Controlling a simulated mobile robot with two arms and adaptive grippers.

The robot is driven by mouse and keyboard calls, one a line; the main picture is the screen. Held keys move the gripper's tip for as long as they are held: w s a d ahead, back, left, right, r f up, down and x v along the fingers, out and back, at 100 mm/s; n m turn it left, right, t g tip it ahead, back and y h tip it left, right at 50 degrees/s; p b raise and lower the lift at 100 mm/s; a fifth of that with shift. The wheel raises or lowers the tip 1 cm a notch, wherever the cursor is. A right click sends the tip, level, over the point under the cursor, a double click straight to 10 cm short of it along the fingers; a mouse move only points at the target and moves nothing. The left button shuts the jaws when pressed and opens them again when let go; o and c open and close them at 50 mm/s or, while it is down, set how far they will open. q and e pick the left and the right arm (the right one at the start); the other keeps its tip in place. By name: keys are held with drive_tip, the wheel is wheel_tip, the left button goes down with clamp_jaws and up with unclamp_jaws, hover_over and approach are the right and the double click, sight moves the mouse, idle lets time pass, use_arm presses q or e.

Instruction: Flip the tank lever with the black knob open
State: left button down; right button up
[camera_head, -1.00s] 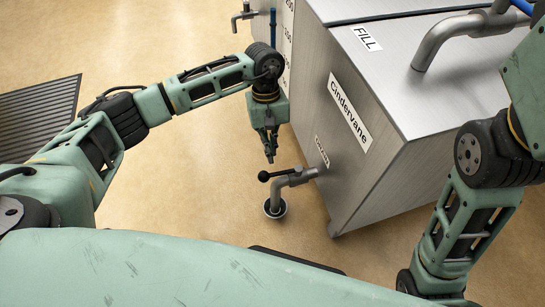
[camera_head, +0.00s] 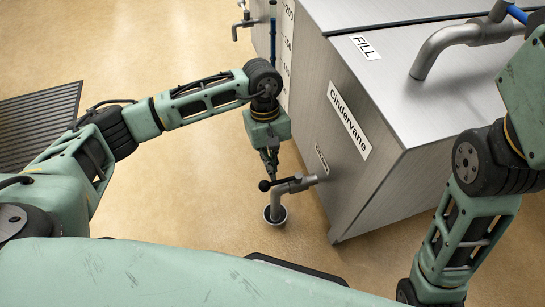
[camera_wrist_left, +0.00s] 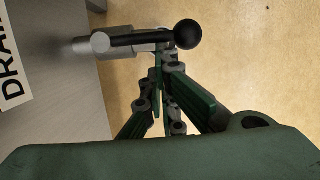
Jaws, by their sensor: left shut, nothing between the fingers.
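The tank lever with a round black knob (camera_head: 264,185) sits on the grey drain pipe at the tank's lower front side. In the left wrist view the black knob (camera_wrist_left: 188,33) is at the top, and the lever's dark rod runs left from it to the pipe. My left gripper (camera_head: 271,176) points down right at the lever, shut and empty. In the left wrist view its fingertips (camera_wrist_left: 160,58) meet just beside the rod, near the knob; I cannot tell whether they touch. My right arm shows at the right, but its gripper is out of view.
The steel tank (camera_head: 345,150), labelled Cindervane, fills the right. A dark grate (camera_head: 38,125) lies at the left. The floor between is clear.

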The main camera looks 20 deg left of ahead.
use_arm(q)
drive_tip(key=shift+s+d+r, duration=0.1)
drive_tip(key=shift+s+d, duration=0.15)
drive_tip(key=shift+d, duration=0.05)
drive_tip(key=v, duration=1.2)
drive_tip(key=shift+w+a, duration=0.3)
